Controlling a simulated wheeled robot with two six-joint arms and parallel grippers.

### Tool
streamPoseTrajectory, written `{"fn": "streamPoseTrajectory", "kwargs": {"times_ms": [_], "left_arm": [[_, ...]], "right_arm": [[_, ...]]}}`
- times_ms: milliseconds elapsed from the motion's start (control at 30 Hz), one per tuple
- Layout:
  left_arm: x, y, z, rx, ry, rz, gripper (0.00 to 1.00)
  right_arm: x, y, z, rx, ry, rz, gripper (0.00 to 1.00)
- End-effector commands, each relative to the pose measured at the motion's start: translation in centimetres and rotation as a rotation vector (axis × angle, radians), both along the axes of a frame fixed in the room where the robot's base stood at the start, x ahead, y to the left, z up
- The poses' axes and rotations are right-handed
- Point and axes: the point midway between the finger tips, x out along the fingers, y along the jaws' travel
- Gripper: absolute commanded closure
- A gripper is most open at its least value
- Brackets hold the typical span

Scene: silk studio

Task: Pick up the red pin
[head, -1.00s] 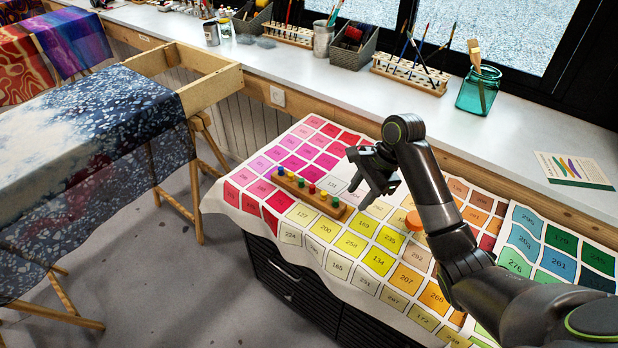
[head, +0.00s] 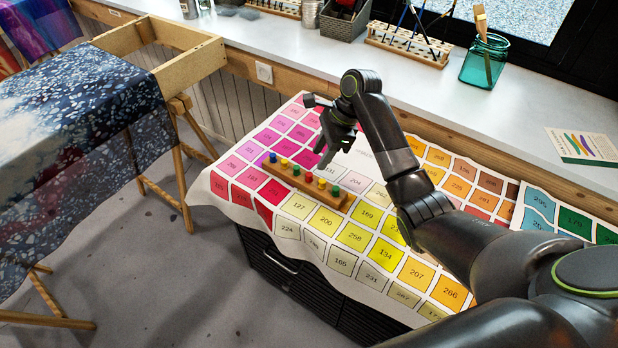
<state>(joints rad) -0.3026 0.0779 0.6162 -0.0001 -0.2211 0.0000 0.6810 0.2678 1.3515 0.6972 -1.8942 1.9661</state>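A wooden pin rack (head: 331,198) lies on the colour-chart cloth, with a row of small coloured pins standing in it. A green pin (head: 335,191) stands at the right end and a bluish pin (head: 272,157) at the left end. My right gripper (head: 321,160) points downward just behind and above the rack, with its fingers apart and nothing seen between them. My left gripper is out of view.
The colour-chart cloth (head: 354,236) covers a dark cabinet. Behind is a white windowsill (head: 300,50) with a brush rack (head: 405,45) and a teal jar (head: 484,62). A wooden frame with blue fabric (head: 80,110) stands at left. My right arm hides part of the chart.

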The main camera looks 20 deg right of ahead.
Motion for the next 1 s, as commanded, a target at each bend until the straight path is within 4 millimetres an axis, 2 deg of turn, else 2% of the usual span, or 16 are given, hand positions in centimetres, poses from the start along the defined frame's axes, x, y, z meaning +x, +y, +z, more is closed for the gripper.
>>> {"fn": "streamPoseTrajectory", "kwargs": {"times_ms": [33,133,267,533,833,867,1000], "left_arm": [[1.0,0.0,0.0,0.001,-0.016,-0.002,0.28],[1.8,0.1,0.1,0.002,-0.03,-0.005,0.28],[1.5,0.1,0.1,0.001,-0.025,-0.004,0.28],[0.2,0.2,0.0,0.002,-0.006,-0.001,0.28],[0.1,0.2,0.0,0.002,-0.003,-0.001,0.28],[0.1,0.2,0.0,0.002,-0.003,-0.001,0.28],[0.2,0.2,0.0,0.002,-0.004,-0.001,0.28]], "right_arm": [[0.0,0.3,-0.6,0.0,0.002,0.0,0.6],[0.1,0.5,-1.3,0.0,0.0,-0.001,0.6],[0.1,0.9,-2.1,0.0,0.002,0.001,0.6],[0.2,2.4,-5.7,-0.001,0.001,-0.001,0.6],[0.2,2.6,-6.3,-0.001,-0.001,0.001,0.6],[0.2,2.6,-6.3,-0.001,-0.001,0.001,0.61],[0.2,2.6,-6.2,-0.001,-0.001,0.001,0.8]]}}
